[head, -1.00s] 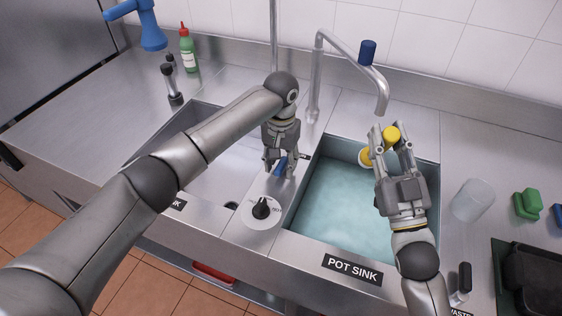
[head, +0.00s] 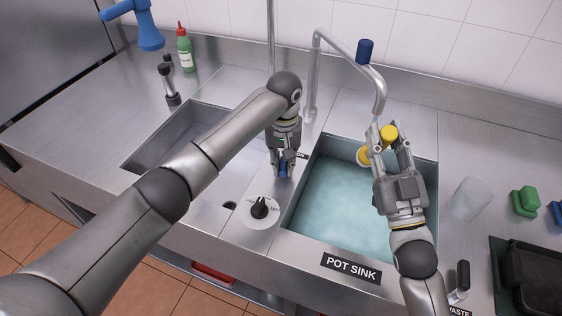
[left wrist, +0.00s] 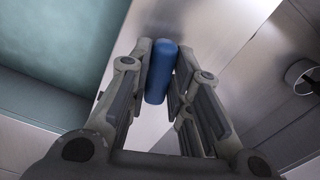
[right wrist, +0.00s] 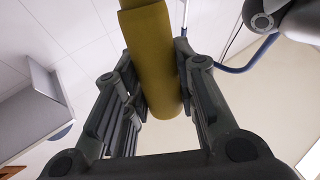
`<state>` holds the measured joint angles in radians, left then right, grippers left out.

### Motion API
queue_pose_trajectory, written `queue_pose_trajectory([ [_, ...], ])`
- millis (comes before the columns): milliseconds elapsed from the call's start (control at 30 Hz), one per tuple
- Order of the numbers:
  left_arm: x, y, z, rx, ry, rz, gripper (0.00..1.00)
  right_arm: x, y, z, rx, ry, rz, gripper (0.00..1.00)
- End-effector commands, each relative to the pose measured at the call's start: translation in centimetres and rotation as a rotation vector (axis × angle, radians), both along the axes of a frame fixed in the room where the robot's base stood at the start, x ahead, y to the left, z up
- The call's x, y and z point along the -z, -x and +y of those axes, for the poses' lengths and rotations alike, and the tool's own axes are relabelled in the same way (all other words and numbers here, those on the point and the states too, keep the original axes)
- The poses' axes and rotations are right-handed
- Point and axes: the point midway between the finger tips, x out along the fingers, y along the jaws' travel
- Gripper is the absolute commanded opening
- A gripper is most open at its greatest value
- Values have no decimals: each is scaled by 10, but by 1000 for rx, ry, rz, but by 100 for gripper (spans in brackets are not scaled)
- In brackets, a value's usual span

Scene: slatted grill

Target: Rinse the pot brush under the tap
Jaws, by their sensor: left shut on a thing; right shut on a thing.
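The pot brush (head: 388,133) has a yellow handle, with a pale-rimmed yellow end beside the fingers over the pot sink. My right gripper (head: 388,142) is shut on the yellow handle, which fills the jaws in the right wrist view (right wrist: 152,65). The tap (head: 318,75) is a tall metal spout whose tip curves down just above the right gripper; I see no clear stream. My left gripper (head: 284,168) is shut on a blue handle (left wrist: 160,72) on the steel strip between the basins. The fingers partly hide this handle in the head view.
The pot sink (head: 310,190) holds cloudy blue-green water. A dial (head: 260,210) sits in front of my left gripper. An empty basin (head: 185,140) lies to the left. A clear cup (head: 468,200), green sponge (head: 525,202) and black tray (head: 530,275) stand to the right.

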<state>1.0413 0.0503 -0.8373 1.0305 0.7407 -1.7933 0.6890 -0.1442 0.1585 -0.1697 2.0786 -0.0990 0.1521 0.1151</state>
Motion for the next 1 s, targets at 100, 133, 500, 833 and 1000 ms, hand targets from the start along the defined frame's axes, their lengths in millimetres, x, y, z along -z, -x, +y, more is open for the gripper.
queue_pose_trajectory([
  [100,-1,0,-1,-8,1,-2,0,-1,0,0,0,0,-1,3],
  [133,-1,0,-1,-8,1,-2,0,-1,0,0,0,0,-1,3],
  [500,-1,0,0,-6,1,-2,41,-1,0,0,0,0,-1,3],
  [833,-5,-1,0,-6,1,-2,41,-1,0,0,0,0,-1,3],
  [1000,-30,-1,-1,-5,2,-4,41,-1,0,0,0,0,-1,3],
])
